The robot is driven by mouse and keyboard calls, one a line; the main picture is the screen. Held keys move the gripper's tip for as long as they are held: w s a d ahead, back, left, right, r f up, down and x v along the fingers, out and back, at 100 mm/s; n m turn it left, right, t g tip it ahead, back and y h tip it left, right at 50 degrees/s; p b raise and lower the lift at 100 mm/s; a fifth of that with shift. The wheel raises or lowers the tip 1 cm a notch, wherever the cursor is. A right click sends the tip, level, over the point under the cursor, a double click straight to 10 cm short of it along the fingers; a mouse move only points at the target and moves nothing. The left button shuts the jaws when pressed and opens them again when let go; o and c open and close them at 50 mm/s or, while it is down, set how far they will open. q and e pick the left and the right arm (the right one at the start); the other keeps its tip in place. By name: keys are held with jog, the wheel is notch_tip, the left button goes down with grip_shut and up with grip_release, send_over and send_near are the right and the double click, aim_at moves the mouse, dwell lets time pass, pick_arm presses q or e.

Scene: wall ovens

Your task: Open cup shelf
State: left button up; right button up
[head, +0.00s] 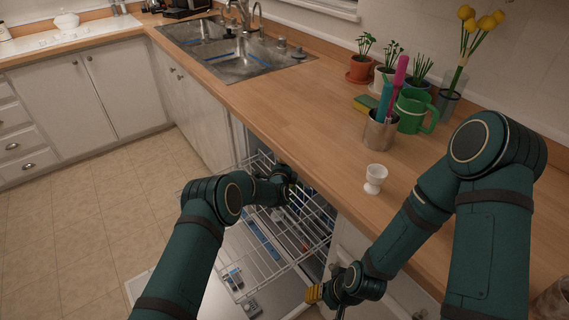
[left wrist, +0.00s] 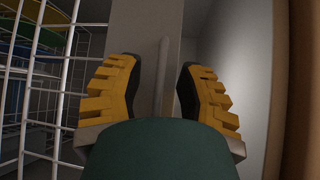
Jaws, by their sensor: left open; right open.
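A white wire rack (head: 268,262) sticks out of the open dishwasher below the counter; I cannot tell for sure whether it is the cup shelf. My left arm reaches across it, and my left gripper (head: 288,178) is by the counter's front edge, its fingers hidden in the head view. In the left wrist view the left gripper (left wrist: 160,88) is open, its yellow fingers on either side of a thin upright bar (left wrist: 162,75), with no visible grip. White rack wires (left wrist: 70,60) stand left of it. My right gripper (head: 332,292), yellow-tipped, is open near the cabinet front, right of the rack.
The dishwasher door (head: 225,290) lies open low down. A white egg cup (head: 375,178) stands near the counter edge. A metal utensil holder (head: 380,130), green mug (head: 412,110) and potted plants stand farther back. The tiled floor (head: 80,225) at left is clear.

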pick_arm(q)
jog(key=shift+o, duration=0.3)
grip_shut()
